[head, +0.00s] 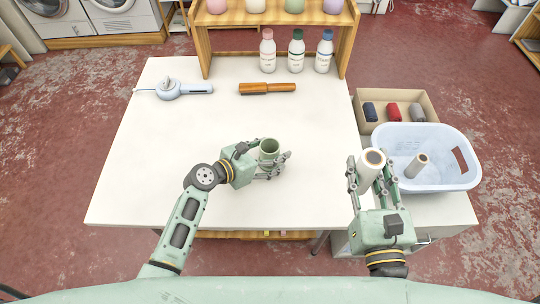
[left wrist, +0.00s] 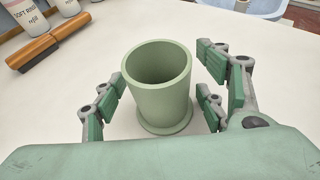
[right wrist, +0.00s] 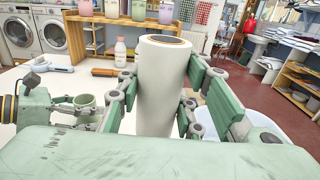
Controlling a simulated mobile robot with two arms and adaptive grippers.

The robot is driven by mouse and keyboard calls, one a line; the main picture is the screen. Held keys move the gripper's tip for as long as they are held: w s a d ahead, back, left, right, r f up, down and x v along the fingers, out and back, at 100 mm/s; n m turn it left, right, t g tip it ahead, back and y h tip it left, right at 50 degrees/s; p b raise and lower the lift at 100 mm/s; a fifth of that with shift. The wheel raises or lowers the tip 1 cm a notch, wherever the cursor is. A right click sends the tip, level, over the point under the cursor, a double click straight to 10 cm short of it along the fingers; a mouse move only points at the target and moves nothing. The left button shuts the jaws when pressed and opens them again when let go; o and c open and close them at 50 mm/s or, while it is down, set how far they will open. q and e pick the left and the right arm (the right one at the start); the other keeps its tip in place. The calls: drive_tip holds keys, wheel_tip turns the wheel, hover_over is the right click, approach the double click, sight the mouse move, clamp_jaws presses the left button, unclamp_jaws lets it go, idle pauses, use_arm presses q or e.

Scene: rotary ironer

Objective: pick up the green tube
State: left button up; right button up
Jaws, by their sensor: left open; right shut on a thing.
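The green tube (head: 269,148) stands upright on the white table, open at the top, with a wider foot at its base. My left gripper (head: 271,163) is open at the tube, its fingers on either side. In the left wrist view the tube (left wrist: 158,88) stands between the spread fingers, with gaps visible beside it. The tube also shows in the right wrist view (right wrist: 85,100). My right gripper (head: 371,178) is shut on a white roll (head: 372,163) with a tan ring at its top. The roll is upright between the fingers in the right wrist view (right wrist: 160,85).
A blue-white basket (head: 440,182) holding another roll (head: 417,166) stands at right, near a box (head: 400,98) of coloured rolls. A wooden-handled tool (head: 267,88), a pale blue device (head: 172,89) and several bottles (head: 296,52) are at the back.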

sight(277, 144)
use_arm(q)
drive_tip(key=c, duration=1.1)
drive_tip(key=shift+r, duration=0.1)
drive_tip(key=shift+c, duration=0.2)
wheel_tip(277, 144, up, 10)
wheel_tip(277, 144, down, 7)
drive_tip(key=shift+a+f, duration=0.1)
drive_tip(key=shift+s, duration=0.1)
drive_tip(key=shift+f, duration=1.2)
drive_tip(key=shift+f, duration=0.25)
drive_tip(key=o, duration=0.8)
